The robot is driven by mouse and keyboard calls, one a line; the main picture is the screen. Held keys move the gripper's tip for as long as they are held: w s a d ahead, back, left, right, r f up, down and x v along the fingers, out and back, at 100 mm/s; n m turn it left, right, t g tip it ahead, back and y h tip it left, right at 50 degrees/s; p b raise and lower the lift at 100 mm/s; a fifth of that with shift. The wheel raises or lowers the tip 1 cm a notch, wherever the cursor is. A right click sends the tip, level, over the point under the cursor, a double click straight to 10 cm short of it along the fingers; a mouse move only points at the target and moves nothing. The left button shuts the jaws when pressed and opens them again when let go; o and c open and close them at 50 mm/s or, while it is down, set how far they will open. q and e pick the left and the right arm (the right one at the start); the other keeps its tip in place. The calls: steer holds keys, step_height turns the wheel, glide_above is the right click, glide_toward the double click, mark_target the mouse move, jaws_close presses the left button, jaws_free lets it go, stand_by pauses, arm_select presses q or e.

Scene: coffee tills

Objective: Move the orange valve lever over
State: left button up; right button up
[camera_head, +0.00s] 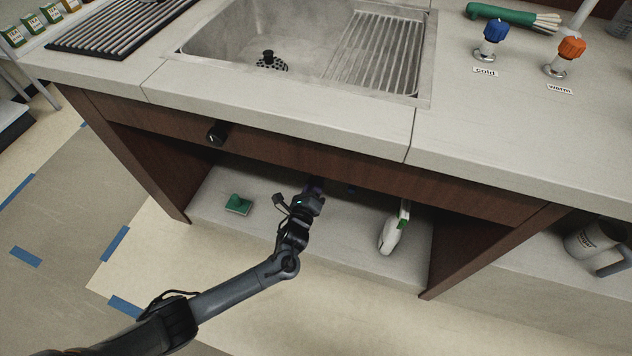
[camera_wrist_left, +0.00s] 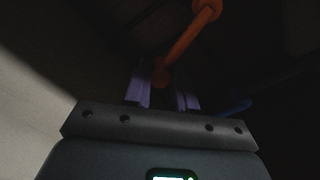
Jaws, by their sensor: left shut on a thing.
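The orange valve lever (camera_wrist_left: 182,42) shows in the left wrist view. It runs from a rounded orange end at the upper right down to between my fingers. My left gripper (camera_wrist_left: 162,92) has its purple fingers shut on the lever's lower end. In the head view my left gripper (camera_head: 316,187) reaches into the open shelf under the sink counter, and the orange lever is hidden there. A blue part (camera_wrist_left: 236,106), dim in the left wrist view, lies to the right of my fingers. My right gripper is in neither view.
The counter's wooden front (camera_head: 330,160) is above my gripper. Blue and orange taps are on top.

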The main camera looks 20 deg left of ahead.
arm_select(q)
steer(key=shift+a+f, duration=0.1)
steer(key=shift+a, duration=0.15)
steer(key=shift+o, duration=0.3)
steer(key=shift+a+f, duration=0.15)
steer(key=shift+a, duration=0.7)
steer(key=o, duration=0.9)
steer(key=shift+s+a, duration=0.1)
steer(key=shift+a, duration=0.1)
steer(key=shift+s+d+p, duration=0.1)
steer(key=shift+d+p, duration=0.15)
steer(key=shift+p, duration=0.05)
